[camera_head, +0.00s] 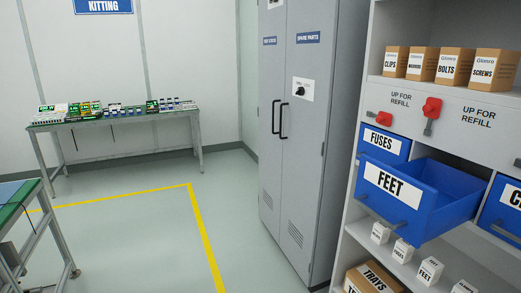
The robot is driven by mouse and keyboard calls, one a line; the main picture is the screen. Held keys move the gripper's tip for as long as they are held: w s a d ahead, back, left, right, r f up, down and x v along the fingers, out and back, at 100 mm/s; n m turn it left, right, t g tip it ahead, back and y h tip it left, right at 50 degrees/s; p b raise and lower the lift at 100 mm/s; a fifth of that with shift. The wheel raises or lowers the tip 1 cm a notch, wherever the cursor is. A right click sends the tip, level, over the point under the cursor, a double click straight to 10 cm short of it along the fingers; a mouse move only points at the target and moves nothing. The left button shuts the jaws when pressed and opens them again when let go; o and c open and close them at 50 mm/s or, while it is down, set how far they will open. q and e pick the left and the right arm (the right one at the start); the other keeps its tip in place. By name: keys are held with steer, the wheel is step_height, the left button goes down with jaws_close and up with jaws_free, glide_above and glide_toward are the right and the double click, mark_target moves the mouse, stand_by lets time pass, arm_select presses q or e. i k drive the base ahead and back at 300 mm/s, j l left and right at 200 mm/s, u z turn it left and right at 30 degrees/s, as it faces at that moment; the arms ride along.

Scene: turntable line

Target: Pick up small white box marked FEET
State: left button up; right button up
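Several small white boxes stand in a row on the shelf below the blue bins at the right. The one that appears to read FEET (430,271) stands upright near the shelf's front edge; its print is small. Other small white boxes stand to its left (402,251) and farther left (380,233), and one at its right (464,287) is cut off by the bottom edge. A blue bin marked FEET (395,185) is pulled out above them, and its visible inside looks empty. Neither of my grippers is in view.
Brown cartons (452,65) stand on the upper shelf. Red levers (431,108) stick out below them. A brown TRAYS carton (370,279) sits low. A grey cabinet (305,130) stands left of the rack. The floor (130,230) is open between a far workbench (120,122) and the cabinet.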

mark_target(431, 270)
steer(key=z, duration=1.2)
